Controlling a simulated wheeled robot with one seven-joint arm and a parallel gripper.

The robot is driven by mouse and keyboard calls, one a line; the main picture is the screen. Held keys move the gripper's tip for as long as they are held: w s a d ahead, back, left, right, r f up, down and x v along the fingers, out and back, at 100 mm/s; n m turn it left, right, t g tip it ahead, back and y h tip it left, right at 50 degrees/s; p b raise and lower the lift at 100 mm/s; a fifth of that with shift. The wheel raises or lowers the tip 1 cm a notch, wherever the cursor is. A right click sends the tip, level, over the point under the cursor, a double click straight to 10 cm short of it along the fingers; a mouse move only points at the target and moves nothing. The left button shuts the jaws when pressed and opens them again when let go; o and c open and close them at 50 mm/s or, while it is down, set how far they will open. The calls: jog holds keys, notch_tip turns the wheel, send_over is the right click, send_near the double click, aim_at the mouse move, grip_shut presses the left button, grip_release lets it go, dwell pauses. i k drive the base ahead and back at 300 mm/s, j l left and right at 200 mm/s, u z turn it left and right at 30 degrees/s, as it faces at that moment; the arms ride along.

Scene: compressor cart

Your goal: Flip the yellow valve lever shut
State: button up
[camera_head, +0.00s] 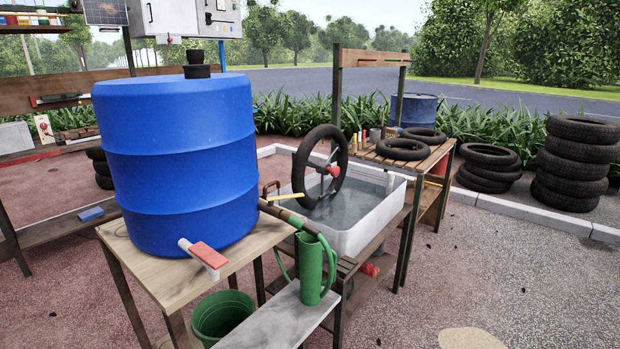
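A blue barrel (178,165) stands on a wooden stand (172,279) at left. A white tap (186,245) low on its front carries a red lever (208,255) that points towards the lower right. A thin yellow bar (284,196) shows just right of the barrel, at the near left rim of the water basin. I cannot tell whether the bar is a valve lever; its left end meets the barrel's outline. No other yellow lever is clear. My gripper is not in view.
A white basin (358,236) of water holds an upright wheel (320,166). Tyre stacks (574,165) stand at right. The gravel at front right is free.

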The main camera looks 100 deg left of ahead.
aim_at(270, 200)
jog(key=u, duration=2.65)
jog(key=i+l+u, duration=0.15)
jog(key=l, duration=0.55)
jog(key=i+l+u, duration=0.15)
jog(key=i+l, duration=0.15)
jog(key=l, duration=0.45)
jog(key=i+l+u, duration=0.15)
jog(key=l, duration=0.6)
jog(key=i+l+u, duration=0.1)
jog(key=l, duration=0.65)
jog(key=i+l+u, duration=0.15)
jog(key=l, duration=0.65)
jog(key=i+l+u, duration=0.15)
jog(key=l, duration=0.65)
